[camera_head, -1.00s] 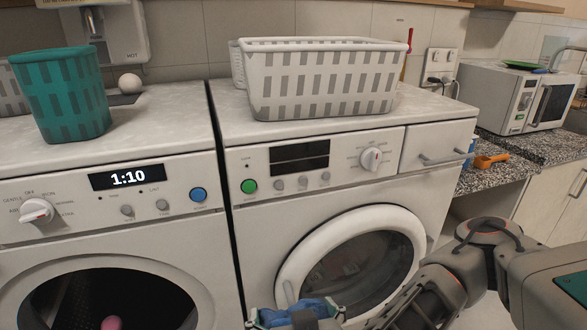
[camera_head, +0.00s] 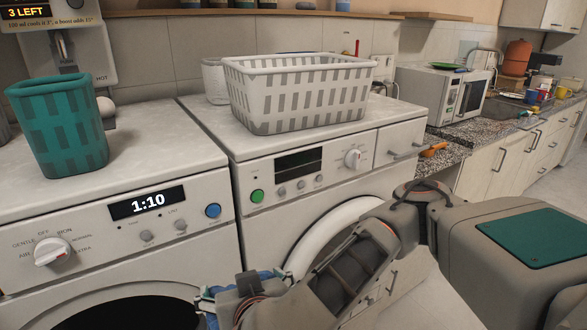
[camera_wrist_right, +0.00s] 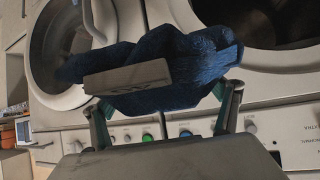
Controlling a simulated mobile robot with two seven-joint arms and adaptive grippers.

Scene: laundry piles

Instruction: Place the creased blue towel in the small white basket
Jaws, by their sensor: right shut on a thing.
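The blue towel (camera_wrist_right: 185,60) is bunched and wrinkled in the right wrist view, spanning my right gripper (camera_wrist_right: 160,85), which is shut on it. In the head view, bits of the towel (camera_head: 265,274) show around my right gripper (camera_head: 228,294), low in front of the right washing machine. A white slatted rectangular basket (camera_head: 298,97) stands on that machine's top. A smaller white container (camera_head: 213,80) stands behind its left end, partly hidden; I cannot tell whether it is a basket. The inside of the rectangular basket is mostly hidden. My left gripper is not in view.
A teal basket (camera_head: 58,125) stands on the left machine (camera_head: 150,130). A white ball lies behind it. A microwave (camera_head: 447,92) stands on the counter at right. The machine top in front of the baskets is clear.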

